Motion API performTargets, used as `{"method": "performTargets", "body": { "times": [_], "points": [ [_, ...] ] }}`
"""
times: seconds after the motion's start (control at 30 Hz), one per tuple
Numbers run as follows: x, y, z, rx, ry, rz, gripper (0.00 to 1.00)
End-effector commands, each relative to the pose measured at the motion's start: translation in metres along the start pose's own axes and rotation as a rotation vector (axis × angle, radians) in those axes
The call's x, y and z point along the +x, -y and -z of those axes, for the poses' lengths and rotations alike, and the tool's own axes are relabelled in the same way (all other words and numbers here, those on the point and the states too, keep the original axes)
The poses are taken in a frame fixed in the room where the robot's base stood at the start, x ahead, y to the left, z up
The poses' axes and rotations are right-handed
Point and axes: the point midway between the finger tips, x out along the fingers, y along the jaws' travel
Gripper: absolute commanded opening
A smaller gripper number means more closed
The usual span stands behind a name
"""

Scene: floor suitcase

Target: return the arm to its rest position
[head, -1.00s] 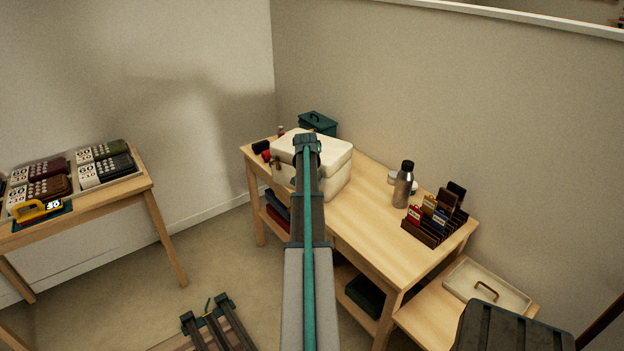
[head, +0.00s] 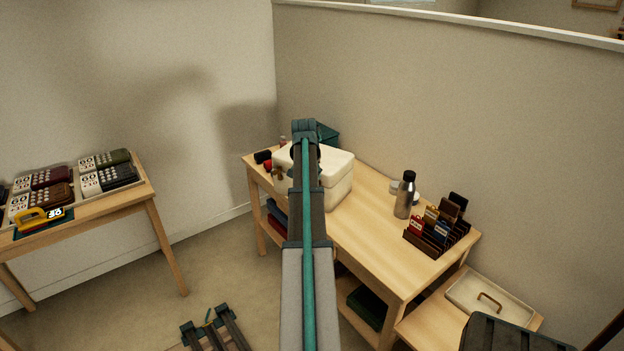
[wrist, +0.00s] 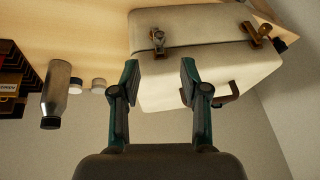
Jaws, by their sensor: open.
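My gripper (wrist: 160,82) is open and empty in the wrist view, its two dark and teal fingers apart. Beyond the fingers is a cream case (wrist: 205,55) with brass latches and a brown handle; I cannot tell how near the fingers are to it. In the head view the arm reaches up the middle, over the workbench (head: 365,235), and covers part of the cream case (head: 338,180). The fingers are not clear in the head view.
A steel bottle (head: 405,195) and a card rack (head: 437,232) stand on the bench's right part. A side table (head: 140,192) at left holds several dark cases. Floor (head: 215,275) lies open between the tables.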

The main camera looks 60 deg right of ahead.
Motion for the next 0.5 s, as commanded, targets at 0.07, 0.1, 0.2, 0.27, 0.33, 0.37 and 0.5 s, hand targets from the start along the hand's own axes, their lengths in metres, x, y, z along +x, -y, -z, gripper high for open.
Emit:
{"method": "performTargets", "body": {
  "times": [0.07, 0.1, 0.2, 0.27, 0.33, 0.37, 0.5],
  "points": [
    [-0.0054, -0.0002, -0.0003, 0.0, 0.0, 0.0, 0.45],
    [-0.0067, -0.0002, -0.0004, 0.0, 0.001, -0.001, 0.45],
    [-0.0079, -0.0003, -0.0004, 0.0, 0.001, -0.001, 0.45],
    [-0.0079, -0.0002, -0.0003, 0.0, 0.001, -0.001, 0.45],
    [-0.0078, -0.0003, -0.0003, 0.0, 0.001, -0.001, 0.45],
    [-0.0078, -0.0002, -0.0003, 0.0, 0.001, -0.001, 0.45],
    [-0.0077, -0.0002, -0.0002, 0.0, 0.001, -0.001, 0.45]
  ]
}}
